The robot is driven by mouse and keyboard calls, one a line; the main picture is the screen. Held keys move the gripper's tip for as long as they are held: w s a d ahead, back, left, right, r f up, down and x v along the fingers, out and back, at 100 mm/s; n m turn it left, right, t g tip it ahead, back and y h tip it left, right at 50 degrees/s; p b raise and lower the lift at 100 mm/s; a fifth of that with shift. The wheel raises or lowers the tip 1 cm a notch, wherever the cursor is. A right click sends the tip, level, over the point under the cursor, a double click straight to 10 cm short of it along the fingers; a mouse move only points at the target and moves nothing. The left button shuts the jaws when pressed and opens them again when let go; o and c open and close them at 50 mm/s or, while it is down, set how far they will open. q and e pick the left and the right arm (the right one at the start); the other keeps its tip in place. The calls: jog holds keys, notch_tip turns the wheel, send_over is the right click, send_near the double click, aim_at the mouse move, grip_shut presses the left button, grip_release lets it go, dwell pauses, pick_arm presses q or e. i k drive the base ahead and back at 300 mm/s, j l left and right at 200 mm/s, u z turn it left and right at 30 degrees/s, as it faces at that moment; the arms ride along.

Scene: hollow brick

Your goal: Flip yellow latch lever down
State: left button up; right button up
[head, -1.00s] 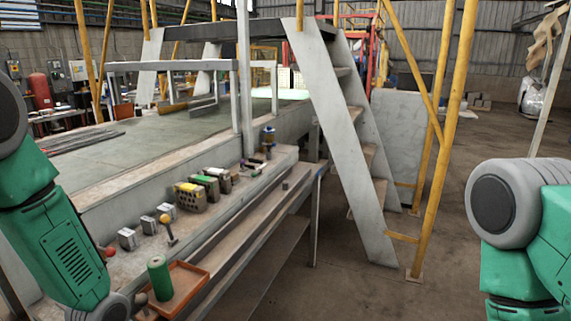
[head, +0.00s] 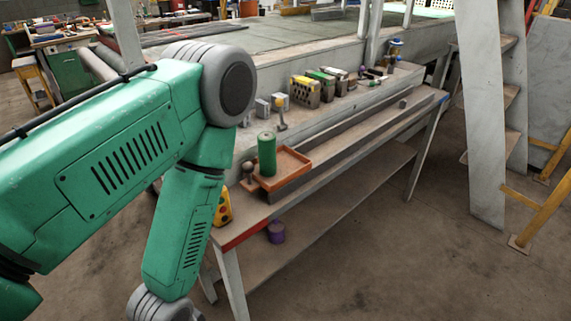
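My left gripper is below the picture's bottom edge. My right gripper and arm are out of view. Neither gripper is seen near the lever.
An orange tray (head: 282,167) holding a green cylinder (head: 267,154) sits at the bench's near end. A purple object (head: 276,231) lies on the lower shelf (head: 330,203). Grey stairs (head: 488,120) stand right; open floor lies in front.

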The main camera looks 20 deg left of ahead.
aim_at(280, 102)
jog(key=j+z, duration=0.1)
jog(key=j, duration=1.1)
jog(key=k+j+z, duration=0.15)
jog(key=j, duration=1.1)
